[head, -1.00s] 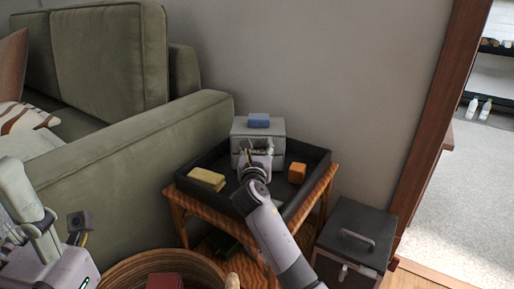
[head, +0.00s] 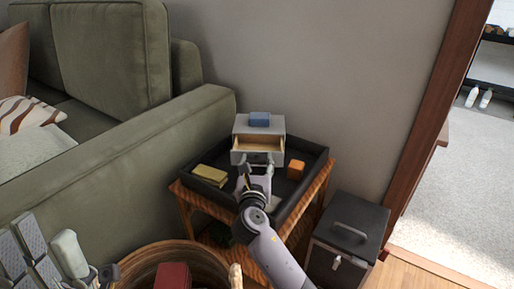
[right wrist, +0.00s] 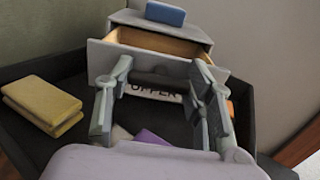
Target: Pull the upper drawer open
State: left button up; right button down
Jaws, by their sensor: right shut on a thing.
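A small grey drawer cabinet (head: 277,124) stands in the black tray on the side table. Its upper drawer (head: 258,144) is pulled out, and the light wooden inside shows; the drawer also shows in the right wrist view (right wrist: 160,45). My right gripper (head: 256,165) is at the drawer's front, shut on its dark handle (right wrist: 160,79). A label reading "UPPER" (right wrist: 153,91) shows just below the handle, partly hidden by the fingers. My left gripper (head: 40,255) is partly seen at the lower left; its jaw state is unclear.
A blue block (head: 260,119) lies on the cabinet. A yellow block (head: 209,175) and an orange block (head: 295,169) lie in the black tray (head: 318,162). A wicker basket (head: 215,257) stands in front, a dark box (head: 345,225) at right. The sofa (head: 130,150) borders the left.

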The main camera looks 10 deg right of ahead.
jog(key=shift+s, duration=0.15)
jog(key=c, duration=0.7)
grip_release()
jog(key=v, duration=1.2)
